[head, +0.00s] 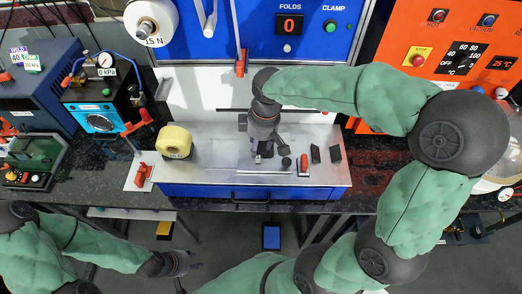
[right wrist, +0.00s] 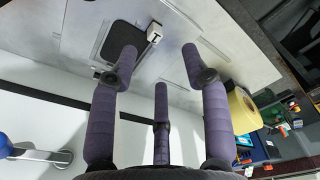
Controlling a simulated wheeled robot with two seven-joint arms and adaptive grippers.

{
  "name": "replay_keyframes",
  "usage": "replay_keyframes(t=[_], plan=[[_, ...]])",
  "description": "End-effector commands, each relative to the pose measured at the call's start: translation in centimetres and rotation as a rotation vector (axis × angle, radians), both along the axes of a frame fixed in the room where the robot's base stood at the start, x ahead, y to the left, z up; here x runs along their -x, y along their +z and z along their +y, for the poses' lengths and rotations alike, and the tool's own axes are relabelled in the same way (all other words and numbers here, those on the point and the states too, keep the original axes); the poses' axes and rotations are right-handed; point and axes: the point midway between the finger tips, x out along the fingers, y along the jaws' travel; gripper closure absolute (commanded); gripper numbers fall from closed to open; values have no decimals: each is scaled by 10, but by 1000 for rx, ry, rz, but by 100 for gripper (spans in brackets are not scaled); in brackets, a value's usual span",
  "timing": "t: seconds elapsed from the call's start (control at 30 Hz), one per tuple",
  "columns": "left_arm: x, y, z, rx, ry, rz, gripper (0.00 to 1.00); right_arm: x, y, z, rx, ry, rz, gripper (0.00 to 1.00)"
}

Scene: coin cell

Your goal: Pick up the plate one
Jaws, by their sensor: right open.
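A dark, rounded-square plate (right wrist: 122,42) lies on the pale metal work surface in the right wrist view, with a small white tag (right wrist: 154,32) marked with a single stroke at its corner. My right gripper (right wrist: 160,58) is open, its purple fingers spread above the surface around the plate and tag. One fingertip overlaps part of the plate, and nothing is held. In the head view the right gripper (head: 262,145) points down over the bench and mostly hides that plate. My left gripper (head: 182,266) is low at the left, away from the bench; its fingers are too unclear to read.
Small dark pieces (head: 315,154) and a red-topped item (head: 303,164) lie right of the gripper. A blue machine (head: 290,25) stands behind; orange panel (head: 450,45) at right.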

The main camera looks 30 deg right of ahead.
Motion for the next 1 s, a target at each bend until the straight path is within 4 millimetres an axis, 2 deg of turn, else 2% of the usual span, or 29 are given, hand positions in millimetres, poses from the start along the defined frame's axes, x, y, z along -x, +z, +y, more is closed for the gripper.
replay_keyframes(t=[0.1, 0.37, 0.7, 0.93, 0.97, 1.0], plan=[[0, -5, 0, 0, 0, 0, 60, -1, -15, 1, -1, 0, 1, 52], [0, -10, 0, 0, 0, -1, 60, -2, -28, -1, -1, -2, 1, 52], [-1, -28, 0, 0, 0, -1, 60, -3, -71, -5, 0, 0, 1, 52], [-1, -27, 0, 0, 0, -1, 60, -3, -72, -5, -1, -1, -1, 52], [-1, -27, 0, 0, 0, -1, 60, -3, -72, -4, -1, -1, -1, 55], [-1, -27, 0, 0, 0, -1, 60, -3, -72, -4, -1, -1, -1, 66]])
